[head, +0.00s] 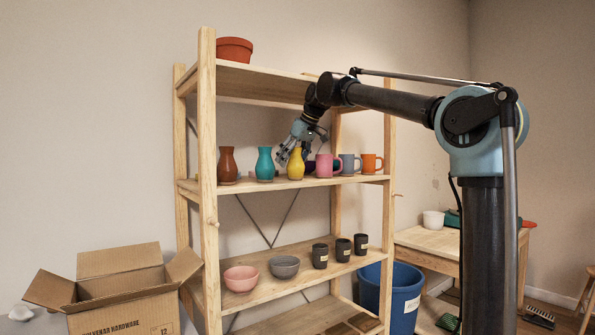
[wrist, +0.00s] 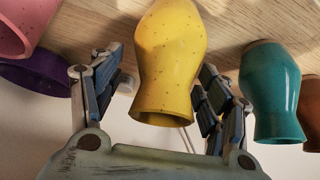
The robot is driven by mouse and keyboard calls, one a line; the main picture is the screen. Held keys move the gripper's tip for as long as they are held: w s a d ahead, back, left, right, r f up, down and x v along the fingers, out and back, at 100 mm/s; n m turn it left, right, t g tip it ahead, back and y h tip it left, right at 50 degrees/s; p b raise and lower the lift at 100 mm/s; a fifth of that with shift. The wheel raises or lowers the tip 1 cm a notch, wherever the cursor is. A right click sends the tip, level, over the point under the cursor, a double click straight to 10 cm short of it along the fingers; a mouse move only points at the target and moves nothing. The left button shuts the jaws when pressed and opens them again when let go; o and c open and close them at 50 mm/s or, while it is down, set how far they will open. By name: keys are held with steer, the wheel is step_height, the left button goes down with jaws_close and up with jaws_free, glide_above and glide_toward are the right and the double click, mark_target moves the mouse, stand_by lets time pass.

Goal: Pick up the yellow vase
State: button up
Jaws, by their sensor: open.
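The yellow vase (head: 295,164) stands upright on the wooden shelf in the head view, between a teal vase and a pink mug. In the wrist view the yellow vase (wrist: 168,62) is in the centre, with its mouth toward my gripper. My gripper (head: 293,148) is at the vase in the head view and partly overlaps it. In the wrist view my open gripper (wrist: 160,90) has one finger on each side of the vase, with a gap visible on the left. I cannot tell whether the right finger touches it.
The teal vase (head: 264,164) stands close on the left, with a brown vase (head: 227,165) beyond it. The pink mug (head: 326,166) is close on the right; a purple vessel (wrist: 40,78) shows near it. Blue and orange mugs (head: 371,163) stand farther right. The shelf board above (head: 262,82) overhangs.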

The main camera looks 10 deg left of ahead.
steer(key=shift+f, duration=0.1)
steer(key=shift+c, duration=0.4)
steer(key=c, duration=1.3)
steer(key=shift+c, duration=0.3)
